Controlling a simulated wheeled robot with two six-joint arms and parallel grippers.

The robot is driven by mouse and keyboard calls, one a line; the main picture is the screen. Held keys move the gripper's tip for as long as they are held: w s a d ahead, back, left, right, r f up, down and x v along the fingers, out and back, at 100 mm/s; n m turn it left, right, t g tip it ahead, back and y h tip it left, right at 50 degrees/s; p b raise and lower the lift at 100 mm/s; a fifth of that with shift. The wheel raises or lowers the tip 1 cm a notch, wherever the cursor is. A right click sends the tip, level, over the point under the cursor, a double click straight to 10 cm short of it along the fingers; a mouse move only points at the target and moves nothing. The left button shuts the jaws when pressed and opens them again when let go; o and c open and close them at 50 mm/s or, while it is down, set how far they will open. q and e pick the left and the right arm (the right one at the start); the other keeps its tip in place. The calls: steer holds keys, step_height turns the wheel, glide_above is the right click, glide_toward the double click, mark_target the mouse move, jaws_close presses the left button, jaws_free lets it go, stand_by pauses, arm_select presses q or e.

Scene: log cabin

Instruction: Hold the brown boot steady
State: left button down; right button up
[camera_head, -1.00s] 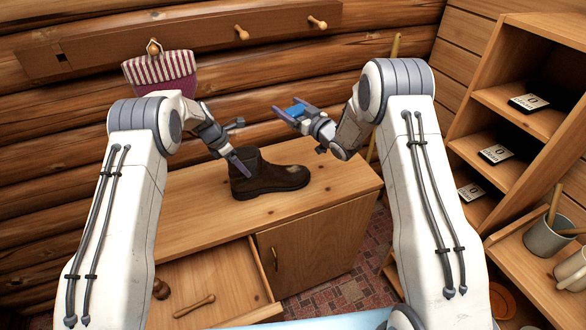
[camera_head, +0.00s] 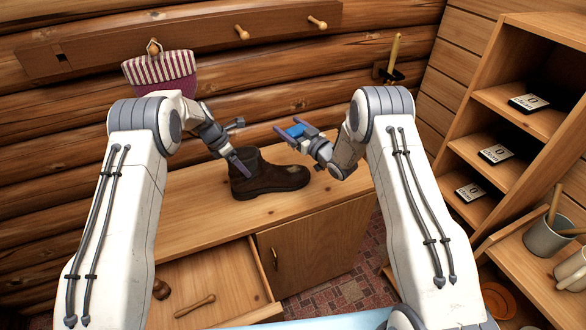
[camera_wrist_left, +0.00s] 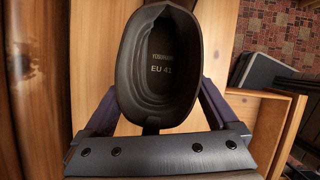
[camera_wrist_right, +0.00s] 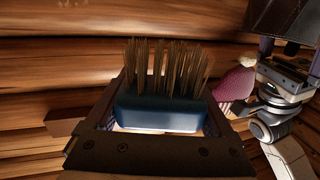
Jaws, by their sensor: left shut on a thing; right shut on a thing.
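The brown boot (camera_head: 268,177) stands upright on the wooden cabinet top, toe to the right, with a pale scuffed patch near the toe. My left gripper (camera_head: 243,143) is shut on the boot's shaft, one finger on each side. In the left wrist view I look into the boot's opening (camera_wrist_left: 158,62), marked EU 41. My right gripper (camera_head: 294,134) is shut on a blue brush (camera_head: 294,131) and holds it above and right of the boot, apart from it. In the right wrist view the brush (camera_wrist_right: 158,113) has its brown bristles pointing up.
The cabinet top (camera_head: 190,215) is otherwise clear. An open drawer (camera_head: 225,270) below holds a wooden tool. Shelves (camera_head: 520,120) with small cards stand at the right, above mugs (camera_head: 548,236).

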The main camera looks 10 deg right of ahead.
step_height(320, 180, down, 12)
steer(key=shift+r, duration=0.15)
stand_by(1.0)
stand_by(0.6)
steer(key=shift+w, duration=0.1)
steer(key=shift+w+a+f, duration=0.2)
steer(key=shift+w, duration=0.45)
steer(key=shift+w+a, duration=0.1)
steer(key=shift+w, duration=0.2)
steer(key=shift+c, duration=0.8)
steer(key=shift+w+a+r, duration=0.1)
steer(key=shift+w+a, duration=0.2)
steer(key=shift+w, duration=0.65)
steer(key=shift+w+a, duration=0.25)
steer(key=shift+w, duration=0.7)
steer(key=shift+d, duration=0.1)
